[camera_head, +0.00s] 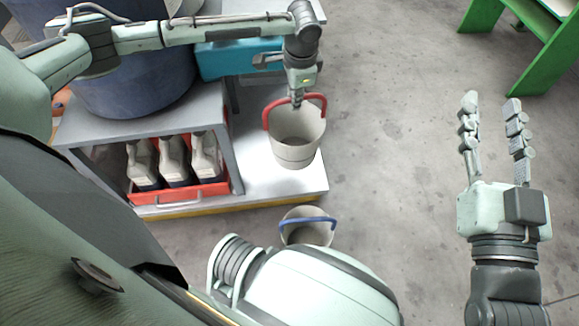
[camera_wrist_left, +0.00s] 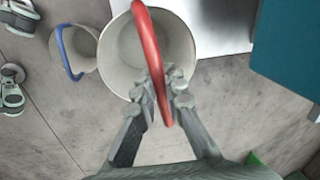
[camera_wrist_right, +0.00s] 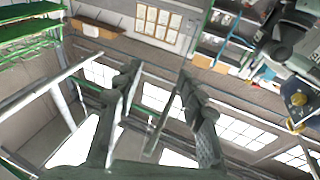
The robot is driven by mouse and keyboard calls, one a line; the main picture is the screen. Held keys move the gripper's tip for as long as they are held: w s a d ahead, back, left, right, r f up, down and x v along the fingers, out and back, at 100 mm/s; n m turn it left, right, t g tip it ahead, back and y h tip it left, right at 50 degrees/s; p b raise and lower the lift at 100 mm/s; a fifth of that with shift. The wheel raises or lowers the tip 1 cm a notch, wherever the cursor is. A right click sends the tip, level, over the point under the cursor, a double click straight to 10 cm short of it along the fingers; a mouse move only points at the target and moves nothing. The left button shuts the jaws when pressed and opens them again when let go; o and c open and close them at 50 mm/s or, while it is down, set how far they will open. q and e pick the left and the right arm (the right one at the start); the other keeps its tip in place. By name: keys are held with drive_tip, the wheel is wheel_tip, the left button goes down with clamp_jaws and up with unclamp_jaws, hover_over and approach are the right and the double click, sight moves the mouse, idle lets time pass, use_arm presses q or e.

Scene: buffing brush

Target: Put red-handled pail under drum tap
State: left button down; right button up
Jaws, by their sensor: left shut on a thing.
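The red-handled pail (camera_head: 295,152) is pale grey and empty inside, with its red handle raised. My left gripper (camera_head: 297,99) is shut on that handle above the pail. In the left wrist view the fingers (camera_wrist_left: 165,92) pinch the handle, and the pail (camera_wrist_left: 122,60) is upright below. The pail overlaps the white platform in the head view; I cannot tell whether it hangs or rests. The blue drum (camera_head: 130,75) lies on the grey stand to the left. Its tap cannot be made out. My right gripper (camera_head: 494,103) is open and empty at the right.
A blue-handled pail (camera_head: 308,230) stands on the floor near my body. The low white platform (camera_head: 262,190) has a yellow edge. A red crate (camera_head: 182,190) with bottles sits under the stand (camera_head: 150,128). A teal object (camera_head: 225,60) is behind my left arm.

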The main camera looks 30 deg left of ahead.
use_arm(q)
wheel_tip(320, 180, down, 4)
drive_tip(key=a+m+b, duration=0.1)
drive_tip(key=a, duration=0.1)
drive_tip(key=b, duration=0.2)
approach(289, 130)
drive_tip(key=s, duration=0.3)
drive_tip(key=f, duration=0.3)
drive_tip(key=shift+d+b, duration=0.35)
drive_tip(key=shift+d, duration=0.05)
drive_tip(key=shift+f, duration=0.25)
use_arm(e)
drive_tip(key=s+d+r+t+y, duration=0.1)
drive_tip(key=s+r+t, duration=0.4)
drive_tip(key=r, duration=0.5)
drive_tip(key=shift+s+d+t+y, duration=0.3)
drive_tip(key=shift+d+t+y, duration=0.15)
drive_tip(key=shift+t, duration=0.65)
use_arm(q)
drive_tip(key=shift+f, duration=0.1)
use_arm(e)
drive_tip(key=shift+r, duration=0.1)
use_arm(q)
drive_tip(key=c, duration=1.6)
unclamp_jaws()
